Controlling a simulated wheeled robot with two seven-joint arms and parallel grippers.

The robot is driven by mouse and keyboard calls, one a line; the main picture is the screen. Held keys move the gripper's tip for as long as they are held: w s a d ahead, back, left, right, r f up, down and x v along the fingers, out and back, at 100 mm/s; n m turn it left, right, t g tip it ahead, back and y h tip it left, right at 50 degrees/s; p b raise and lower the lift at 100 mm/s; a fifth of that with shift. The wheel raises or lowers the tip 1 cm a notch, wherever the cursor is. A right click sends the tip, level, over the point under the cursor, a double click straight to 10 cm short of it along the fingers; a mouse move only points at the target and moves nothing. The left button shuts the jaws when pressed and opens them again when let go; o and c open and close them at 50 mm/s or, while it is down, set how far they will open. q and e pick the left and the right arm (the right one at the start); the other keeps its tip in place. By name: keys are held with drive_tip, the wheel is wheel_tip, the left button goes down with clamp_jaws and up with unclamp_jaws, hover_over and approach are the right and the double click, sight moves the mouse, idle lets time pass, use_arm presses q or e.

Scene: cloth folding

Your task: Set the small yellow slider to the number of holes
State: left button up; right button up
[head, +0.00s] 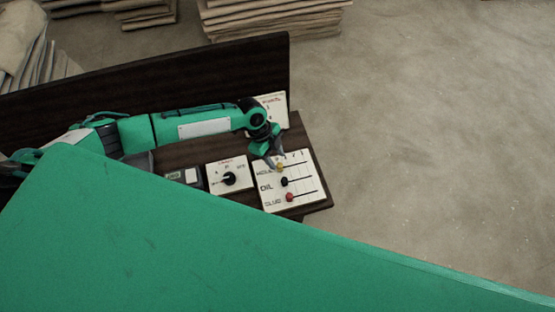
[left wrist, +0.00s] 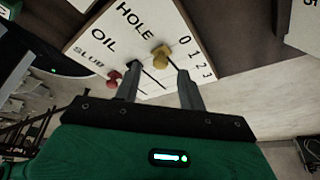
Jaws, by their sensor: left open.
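The slider panel (head: 306,194) is a white plate with rows marked HOLE, OIL and SLUB. The small yellow slider (head: 279,167) is in the HOLE row, near the left end of its slot. In the left wrist view the yellow slider (left wrist: 161,53) sits at the end near the 0 of the 0 to 3 scale. My left gripper (head: 272,160) is over this row. In the left wrist view its open fingers (left wrist: 158,69) are apart, with the yellow slider between and just beyond their tips. Contact cannot be told. My right gripper is not in view.
A black slider (head: 284,181) and a red slider (head: 290,197) sit in the lower rows. A dial panel (head: 229,177) is to the left. A dark upright board (head: 200,72) stands behind the dark bench. Folded cloth stacks (head: 270,18) lie beyond. The floor at right is clear.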

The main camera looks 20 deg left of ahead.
use_arm(q)
drive_tip(key=shift+x, duration=1.1)
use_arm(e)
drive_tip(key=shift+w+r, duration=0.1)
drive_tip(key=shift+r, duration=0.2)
